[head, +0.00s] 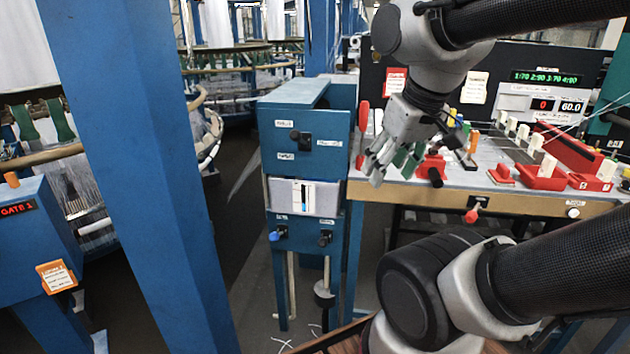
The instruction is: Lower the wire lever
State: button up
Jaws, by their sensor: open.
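My gripper (378,168) hangs open and empty in front of the left end of the workbench, its fingers pointing down and left. A dark camera-like part sits beside it on my arm. The blue cabinet (344,170) stands left of the gripper. Its upper panel has a black knob (304,138) with small labels. Below a pale gauge panel (303,197) are a blue-tipped handle (277,234) and a black handle (325,238). A red paddle-shaped handle (363,115) rises between cabinet and bench. I cannot read which one is the wire lever.
The workbench (540,202) at right carries red blocks (541,178), white pegs and displays. A red-tipped handle (473,214) is on its front. A thick blue post (140,170) stands left of the cabinet. Dark floor (236,200) lies open between them.

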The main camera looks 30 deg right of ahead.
aim_at(471, 217)
jog(key=z, duration=1.5)
